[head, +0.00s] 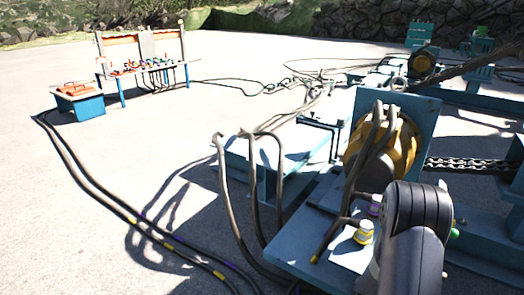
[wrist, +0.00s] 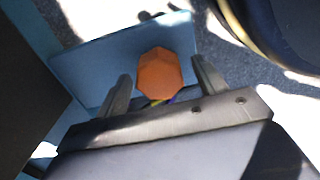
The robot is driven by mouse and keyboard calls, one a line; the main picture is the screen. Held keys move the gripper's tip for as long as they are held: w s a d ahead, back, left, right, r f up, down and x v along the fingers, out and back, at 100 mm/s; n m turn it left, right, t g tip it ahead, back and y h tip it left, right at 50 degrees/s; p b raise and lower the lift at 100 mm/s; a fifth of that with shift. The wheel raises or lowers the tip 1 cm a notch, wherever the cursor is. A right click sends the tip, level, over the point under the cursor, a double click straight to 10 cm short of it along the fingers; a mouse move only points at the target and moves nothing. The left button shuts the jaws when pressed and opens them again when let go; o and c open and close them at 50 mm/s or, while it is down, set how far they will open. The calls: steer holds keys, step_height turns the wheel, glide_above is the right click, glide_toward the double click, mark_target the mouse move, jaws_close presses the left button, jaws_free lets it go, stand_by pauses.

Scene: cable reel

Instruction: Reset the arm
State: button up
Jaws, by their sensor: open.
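My gripper (wrist: 162,82) is open in the wrist view, its two dark fingers apart. An orange faceted knob-like piece (wrist: 160,72) shows between the fingers, over a blue plate (wrist: 92,65). I cannot tell whether the fingers touch it. Bits of purple and yellow show just below it. In the head view my dark arm (head: 412,235) reaches in at the lower right and its gripper is hidden. The yellow cable reel (head: 408,145) stands behind it on a blue frame.
Fittings with yellow (head: 364,233) and purple (head: 376,204) bands stand on the blue base beside my arm. Black hoses (head: 222,185) loop up at the centre. A blue box (head: 80,103) and a panel stand (head: 145,55) are far left. Open concrete lies at left.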

step_height(320, 180, up, 11)
steer(key=p, duration=0.4)
step_height(320, 180, down, 11)
steer(key=b, duration=0.4)
steer(key=shift+b, duration=0.4)
steer(key=shift+f, duration=0.35)
steer(key=shift+r+m, duration=0.15)
steer(key=shift+m, duration=0.35)
steer(key=m, duration=0.4)
steer(key=shift+m, duration=0.3)
steer(key=m+p, duration=0.1)
steer(key=m, duration=1.1)
steer(key=shift+p, duration=0.4)
steer(key=m+p, duration=0.1)
steer(key=m, duration=0.5)
steer(key=shift+m, duration=0.3)
